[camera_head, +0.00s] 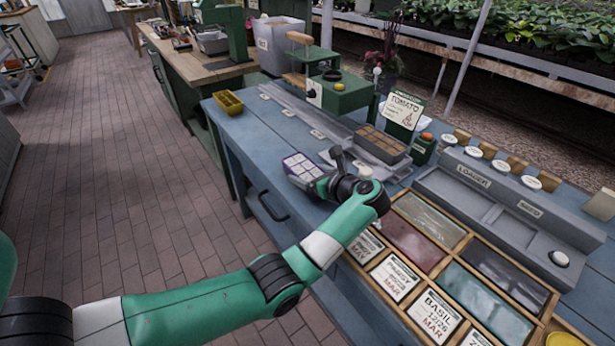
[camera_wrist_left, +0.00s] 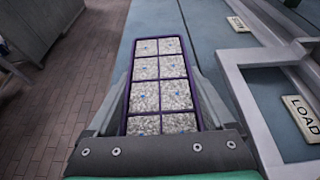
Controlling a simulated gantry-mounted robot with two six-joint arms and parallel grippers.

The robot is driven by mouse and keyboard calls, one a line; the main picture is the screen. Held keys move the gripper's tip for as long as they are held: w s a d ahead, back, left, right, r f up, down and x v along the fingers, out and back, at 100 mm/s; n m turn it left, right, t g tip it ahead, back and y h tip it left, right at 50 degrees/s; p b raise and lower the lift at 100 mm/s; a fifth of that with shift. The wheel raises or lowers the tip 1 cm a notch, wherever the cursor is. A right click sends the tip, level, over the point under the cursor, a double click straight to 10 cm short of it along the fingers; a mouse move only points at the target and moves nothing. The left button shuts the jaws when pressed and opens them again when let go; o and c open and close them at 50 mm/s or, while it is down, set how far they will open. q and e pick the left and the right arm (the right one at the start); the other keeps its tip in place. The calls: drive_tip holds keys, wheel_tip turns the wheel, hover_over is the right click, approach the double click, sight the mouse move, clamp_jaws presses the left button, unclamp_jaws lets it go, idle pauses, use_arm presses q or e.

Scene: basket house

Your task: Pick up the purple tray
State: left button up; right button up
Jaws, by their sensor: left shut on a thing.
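The purple tray (camera_head: 298,166) is a small rectangular tray with several square cells filled with pale speckled material. In the head view it sits at the end of my left arm, over the left edge of the blue bench (camera_head: 242,142). My left gripper (camera_head: 312,178) is shut on it. In the left wrist view the purple tray (camera_wrist_left: 161,84) points away from the gripper (camera_wrist_left: 155,130), with a finger along each side. Whether the tray touches the bench is hard to tell. My right gripper is not in view.
A yellow tray (camera_head: 228,103) lies at the far left end. Wooden-framed seed compartments (camera_head: 455,252) fill the front right. Bare blue bench lies left of the channel.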

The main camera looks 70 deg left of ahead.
sight(307, 170)
use_arm(q)
drive_tip(key=shift+r, duration=0.1)
wheel_tip(307, 170, up, 3)
drive_tip(key=p, duration=0.2)
drive_tip(key=shift+r+p, duration=0.1)
drive_tip(key=shift+p, duration=0.25)
drive_tip(key=d+r+p, duration=0.1)
drive_tip(key=r, duration=0.1)
drive_tip(key=s+d+r+p, duration=0.1)
drive_tip(key=d+r+p, duration=0.2)
drive_tip(key=r, duration=0.1)
drive_tip(key=shift+s+d+r, duration=0.2)
drive_tip(key=shift+s, duration=0.15)
drive_tip(key=s+d+r+p, duration=0.3)
drive_tip(key=s+d+p, duration=0.1)
drive_tip(key=d, duration=0.4)
drive_tip(key=shift+d, duration=0.25)
